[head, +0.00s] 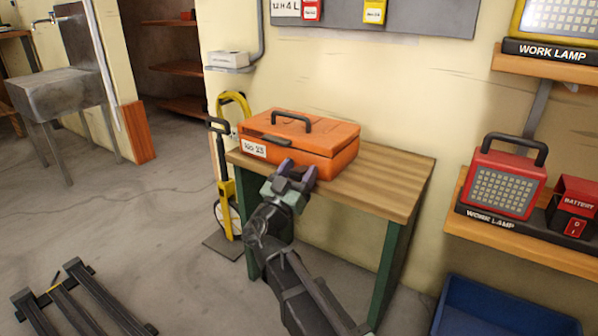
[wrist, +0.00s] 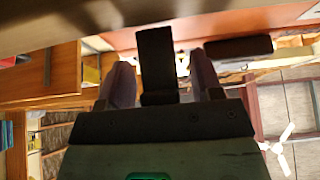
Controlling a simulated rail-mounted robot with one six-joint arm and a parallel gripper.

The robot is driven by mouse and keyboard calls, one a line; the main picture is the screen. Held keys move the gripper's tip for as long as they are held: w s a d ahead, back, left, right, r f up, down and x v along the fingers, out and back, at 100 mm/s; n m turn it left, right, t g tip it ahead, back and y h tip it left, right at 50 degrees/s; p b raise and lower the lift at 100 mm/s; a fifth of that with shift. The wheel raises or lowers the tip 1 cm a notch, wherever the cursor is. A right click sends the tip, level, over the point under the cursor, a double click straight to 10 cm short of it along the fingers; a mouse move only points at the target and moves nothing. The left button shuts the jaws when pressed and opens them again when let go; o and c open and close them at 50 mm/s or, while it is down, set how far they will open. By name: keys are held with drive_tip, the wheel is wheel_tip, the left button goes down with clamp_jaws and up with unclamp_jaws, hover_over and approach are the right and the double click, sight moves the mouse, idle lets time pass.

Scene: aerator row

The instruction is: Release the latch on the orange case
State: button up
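The orange case (head: 335,141) sits shut on the wooden bench, with a black handle (head: 291,121) on its lid and a white label at its front left. A black latch (head: 265,138) shows along the lid's front edge. My gripper (head: 294,171) is at the case's front, right of the label, its purple fingertips close to the front face. In the wrist view the two fingers stand apart, with a dark upright piece (wrist: 156,65), seemingly a latch, between them. Narrow gaps show on both sides. A second dark bar (wrist: 238,48) lies to the right. Contact with the case cannot be told.
The bench top (head: 396,177) is clear right of the case. Shelves with a red work lamp (head: 503,180) are at right, above a blue bin (head: 500,310). A dark frame (head: 75,300) lies on the floor.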

drive_tip(key=b+v, duration=0.3)
drive_tip(key=v, duration=0.4)
drive_tip(key=shift+s+f+b, duration=0.15)
drive_tip(key=shift+b, duration=0.25)
drive_tip(key=shift+a, duration=0.15)
